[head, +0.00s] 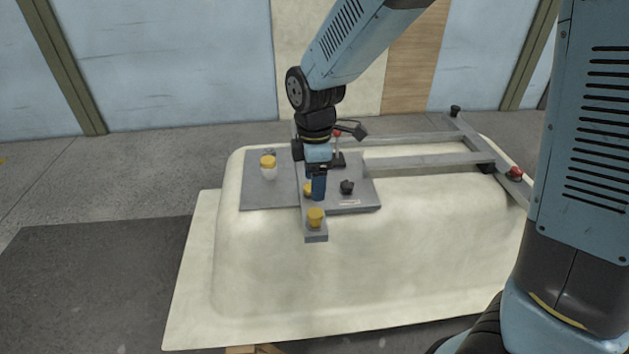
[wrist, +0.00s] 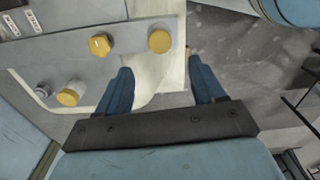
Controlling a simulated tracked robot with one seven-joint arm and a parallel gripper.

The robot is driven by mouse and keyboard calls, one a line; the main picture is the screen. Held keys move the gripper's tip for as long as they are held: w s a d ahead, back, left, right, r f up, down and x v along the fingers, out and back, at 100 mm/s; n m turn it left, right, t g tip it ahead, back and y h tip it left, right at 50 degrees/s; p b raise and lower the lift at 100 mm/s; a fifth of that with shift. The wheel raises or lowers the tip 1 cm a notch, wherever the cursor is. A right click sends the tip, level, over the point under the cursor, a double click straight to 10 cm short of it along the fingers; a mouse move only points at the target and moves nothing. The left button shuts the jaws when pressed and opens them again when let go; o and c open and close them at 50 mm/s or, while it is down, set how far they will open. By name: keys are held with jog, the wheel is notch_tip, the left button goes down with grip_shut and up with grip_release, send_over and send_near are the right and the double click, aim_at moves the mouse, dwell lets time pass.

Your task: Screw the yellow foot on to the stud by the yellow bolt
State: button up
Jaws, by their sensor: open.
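A round yellow foot (head: 315,217) stands on the near end of a grey bar that juts over the shell's front. In the wrist view it is a plain yellow disc (wrist: 160,40), just beyond and between my fingertips. The six-sided yellow bolt (wrist: 100,44) is beside it on the same bar; in the head view the bolt (head: 308,189) is partly behind my fingers. No bare stud shows by the bolt; what is under the foot is hidden. My gripper (head: 317,196) points down, open and empty, above the bar and apart from the foot; its two blue fingers (wrist: 160,68) are spread.
A yellow-topped piece with a pale body (head: 268,167) stands on the grey plate (head: 256,196), with a silver-grey piece (wrist: 43,88) beside it. A black knob (head: 347,187) and a red-tipped clamp (head: 337,134) stand right of my gripper. The pale bathtub shell (head: 260,265) is clear in front.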

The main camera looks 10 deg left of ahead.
aim_at(315, 212)
jog(key=shift+f+m, duration=0.45)
jog(key=shift+m, duration=0.05)
jog(key=shift+s+f, duration=0.1)
jog(key=shift+f, duration=3.9)
jog(key=shift+c, duration=0.2)
jog(key=c, duration=1.1)
jog(key=m, duration=0.4)
jog(key=shift+m, duration=0.3)
jog(key=m, duration=0.8)
jog(key=shift+m, duration=0.3)
